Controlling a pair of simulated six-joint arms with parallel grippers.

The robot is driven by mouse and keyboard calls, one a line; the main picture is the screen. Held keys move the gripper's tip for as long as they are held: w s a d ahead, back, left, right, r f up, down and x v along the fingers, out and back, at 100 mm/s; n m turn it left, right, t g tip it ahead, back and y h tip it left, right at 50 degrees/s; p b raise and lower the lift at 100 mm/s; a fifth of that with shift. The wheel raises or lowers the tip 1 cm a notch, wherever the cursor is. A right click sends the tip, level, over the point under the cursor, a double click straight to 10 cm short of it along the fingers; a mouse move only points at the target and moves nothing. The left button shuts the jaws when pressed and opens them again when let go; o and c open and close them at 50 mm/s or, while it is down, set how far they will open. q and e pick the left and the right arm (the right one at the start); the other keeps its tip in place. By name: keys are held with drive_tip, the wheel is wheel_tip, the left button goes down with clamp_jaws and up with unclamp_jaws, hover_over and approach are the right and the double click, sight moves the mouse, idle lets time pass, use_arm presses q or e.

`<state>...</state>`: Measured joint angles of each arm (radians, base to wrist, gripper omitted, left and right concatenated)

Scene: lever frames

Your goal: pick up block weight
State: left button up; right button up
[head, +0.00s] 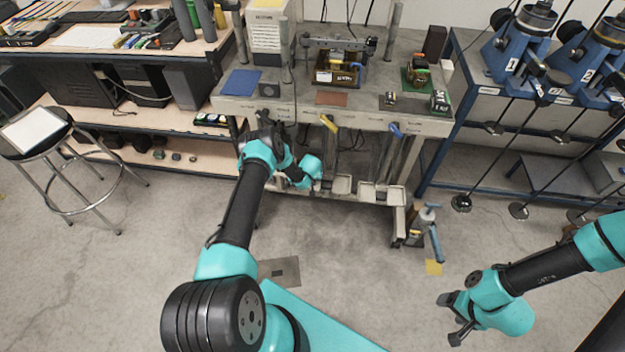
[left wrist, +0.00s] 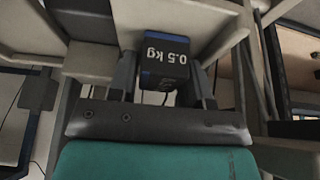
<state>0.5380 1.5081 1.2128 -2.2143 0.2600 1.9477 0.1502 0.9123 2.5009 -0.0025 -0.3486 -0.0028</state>
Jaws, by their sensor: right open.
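A dark block weight (left wrist: 165,58) with blue edges and an upside-down "0.5 kg" label is in the left wrist view. It lies between the two fingers of my left gripper (left wrist: 164,82), under a pale grey ledge. Whether both fingers press on it is unclear. In the head view my left arm reaches to the front of the bench, and its fingers and this block are hidden behind the teal wrist. My right gripper (head: 453,319) is open and empty above the floor at lower right, far from the bench.
The lever bench (head: 312,113) holds small labelled blocks (head: 440,101) at its right end. Grey trays (head: 367,191) sit low under its front. A jack-like tool (head: 422,225) stands on the floor. Blue-framed machines (head: 519,48) are at right, a stool (head: 35,132) at left.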

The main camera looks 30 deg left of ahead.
use_arm(q)
clamp_jaws()
drive_tip(key=shift+r, duration=0.2)
drive_tip(key=shift+r, duration=0.6)
wheel_tip(320, 180, up, 2)
drive_tip(key=shift+w+r, duration=0.1)
drive_tip(key=s+d+r, duration=0.1)
drive_tip(key=s+d, duration=0.7)
drive_tip(key=s, duration=0.6)
drive_tip(key=shift+d+r, duration=0.15)
drive_tip(key=shift+w, duration=0.1)
